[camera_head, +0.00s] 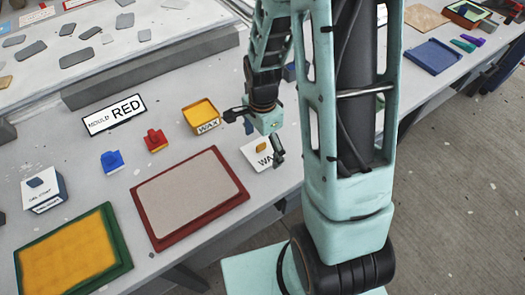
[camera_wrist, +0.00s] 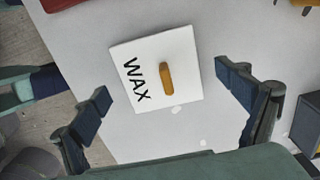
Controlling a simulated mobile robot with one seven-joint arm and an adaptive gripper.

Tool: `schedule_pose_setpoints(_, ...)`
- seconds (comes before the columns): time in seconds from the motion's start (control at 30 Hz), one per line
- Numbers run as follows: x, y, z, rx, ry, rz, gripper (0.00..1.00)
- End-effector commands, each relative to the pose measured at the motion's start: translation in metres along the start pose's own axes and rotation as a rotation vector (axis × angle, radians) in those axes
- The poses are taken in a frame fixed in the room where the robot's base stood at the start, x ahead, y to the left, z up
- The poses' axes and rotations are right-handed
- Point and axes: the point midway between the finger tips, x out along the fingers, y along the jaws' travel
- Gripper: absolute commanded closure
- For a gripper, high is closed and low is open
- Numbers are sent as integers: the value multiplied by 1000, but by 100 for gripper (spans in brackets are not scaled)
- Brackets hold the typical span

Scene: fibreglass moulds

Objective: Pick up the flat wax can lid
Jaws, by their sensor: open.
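The flat wax can lid (camera_head: 252,152) is a white square plate with "WAX" in black letters and a small orange handle. It lies flat on the grey bench, partly hidden by my gripper in the head view. In the wrist view the whole lid (camera_wrist: 150,60) shows, its orange handle (camera_wrist: 167,79) standing near its middle. My gripper (camera_wrist: 163,83) is open and empty, with one dark finger left of the lid and one right of it. In the head view my gripper (camera_head: 255,138) hangs over the lid. I cannot tell its exact height above it.
An open box with a yellow inside (camera_head: 201,113), labelled "WAX", stands left of the lid. A red-framed grey panel (camera_head: 183,200), a red block (camera_head: 155,140), a blue block (camera_head: 111,161) and a "MOULD RED" sign (camera_head: 114,115) are further left. The bench's front edge is near the lid.

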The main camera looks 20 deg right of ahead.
Motion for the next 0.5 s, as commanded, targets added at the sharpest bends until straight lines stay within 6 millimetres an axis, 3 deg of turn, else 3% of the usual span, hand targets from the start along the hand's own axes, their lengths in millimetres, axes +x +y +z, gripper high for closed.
schedule_pose_setpoints(0.3, 5, 0, 0, 0, 0, -1, 7)
schedule_pose_setpoints(0.5, 5, 0, 0, 0, 0, 0, 29)
